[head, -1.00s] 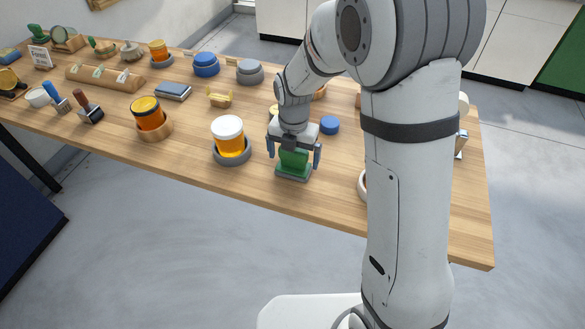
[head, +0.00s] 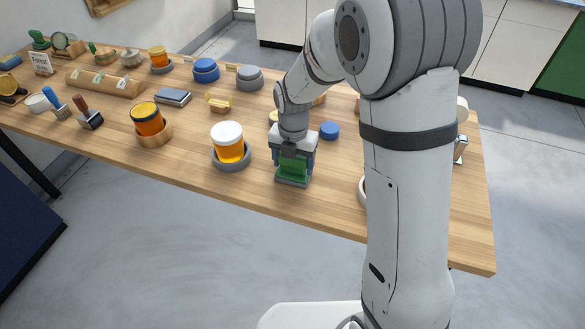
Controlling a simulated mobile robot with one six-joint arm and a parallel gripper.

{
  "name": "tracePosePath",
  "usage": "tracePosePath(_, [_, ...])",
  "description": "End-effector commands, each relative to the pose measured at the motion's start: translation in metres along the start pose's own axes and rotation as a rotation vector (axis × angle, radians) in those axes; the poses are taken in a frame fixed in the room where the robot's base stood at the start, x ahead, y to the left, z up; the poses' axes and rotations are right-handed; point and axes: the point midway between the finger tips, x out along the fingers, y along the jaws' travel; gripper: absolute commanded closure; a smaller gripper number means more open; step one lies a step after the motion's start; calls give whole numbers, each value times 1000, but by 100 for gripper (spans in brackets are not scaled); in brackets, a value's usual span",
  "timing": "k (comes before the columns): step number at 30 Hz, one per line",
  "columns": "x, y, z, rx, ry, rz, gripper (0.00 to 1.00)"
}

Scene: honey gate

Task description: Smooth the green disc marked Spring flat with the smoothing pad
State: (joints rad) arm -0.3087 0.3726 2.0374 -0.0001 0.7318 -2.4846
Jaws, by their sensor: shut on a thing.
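My gripper (head: 294,160) points down near the front of the table, right of the white-lidded jar. It is shut on a green block with a flat grey base (head: 293,182). The base appears to rest on the table top. This block may be the smoothing pad, but I cannot tell for sure, since the jaws cover its upper part. I cannot make out a green disc marked Spring. No such lettering is readable in the head view, and part of the table is hidden behind my arm.
An amber jar with a white lid (head: 228,135) stands in a grey ring close to the left. Another amber jar (head: 148,119) sits in a wooden ring. A blue disc (head: 329,130) lies just behind my gripper. Bare wood (head: 325,205) is clear in front.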

Motion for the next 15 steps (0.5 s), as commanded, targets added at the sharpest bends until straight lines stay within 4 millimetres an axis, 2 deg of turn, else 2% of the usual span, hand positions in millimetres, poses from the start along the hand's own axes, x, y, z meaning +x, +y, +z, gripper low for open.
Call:
tracePosePath(7, [-4, 0, 0, 0, -1, 1, 60])
tracePosePath(15, [-25, 0, 0, 0, -2, 1, 60])
